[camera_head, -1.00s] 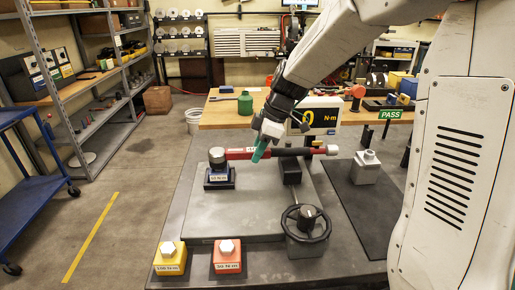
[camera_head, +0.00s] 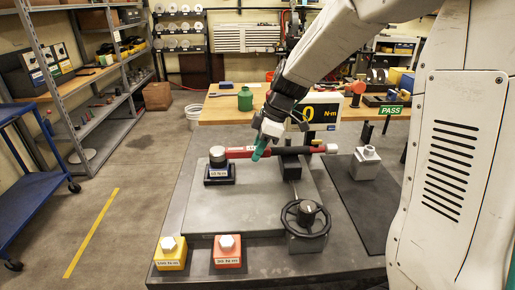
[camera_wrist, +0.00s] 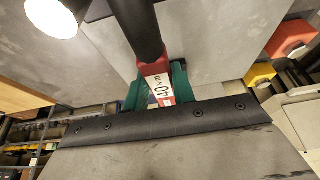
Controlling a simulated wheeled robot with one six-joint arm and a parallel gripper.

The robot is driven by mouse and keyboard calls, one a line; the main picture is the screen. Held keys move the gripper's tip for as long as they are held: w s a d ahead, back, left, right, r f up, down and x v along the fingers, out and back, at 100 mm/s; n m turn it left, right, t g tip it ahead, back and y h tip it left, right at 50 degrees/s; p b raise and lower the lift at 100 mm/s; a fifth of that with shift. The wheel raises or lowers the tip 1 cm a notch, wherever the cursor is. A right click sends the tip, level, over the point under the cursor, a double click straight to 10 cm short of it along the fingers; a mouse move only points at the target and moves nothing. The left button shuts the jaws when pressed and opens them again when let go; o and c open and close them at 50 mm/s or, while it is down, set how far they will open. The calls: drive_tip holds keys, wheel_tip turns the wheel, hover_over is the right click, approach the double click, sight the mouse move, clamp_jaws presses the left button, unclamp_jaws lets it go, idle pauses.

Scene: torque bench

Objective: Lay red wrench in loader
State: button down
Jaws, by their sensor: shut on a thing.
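The red wrench (camera_head: 240,152) lies roughly level across the far part of the grey loader plate (camera_head: 240,215), with a black handle section toward the right. My gripper (camera_head: 260,148) is shut on its red part with green fingers. The wrench's left end is at the round-topped block (camera_head: 217,170) with a blue label; I cannot tell whether it is seated. Its right part passes over the dark post (camera_head: 291,168) behind the handwheel (camera_head: 306,215); contact there is unclear. In the wrist view the wrench's red section with a "40" label (camera_wrist: 158,88) sits between the green fingers.
A yellow block (camera_head: 171,255) and an orange-red block (camera_head: 227,253) stand at the front edge. A grey block (camera_head: 366,163) stands on the dark mat at right. Behind the wrench is a display (camera_head: 321,112) reading 0 N·m, and a PASS sign (camera_head: 390,110).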

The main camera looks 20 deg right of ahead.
drive_tip(key=c, duration=1.1)
unclamp_jaws()
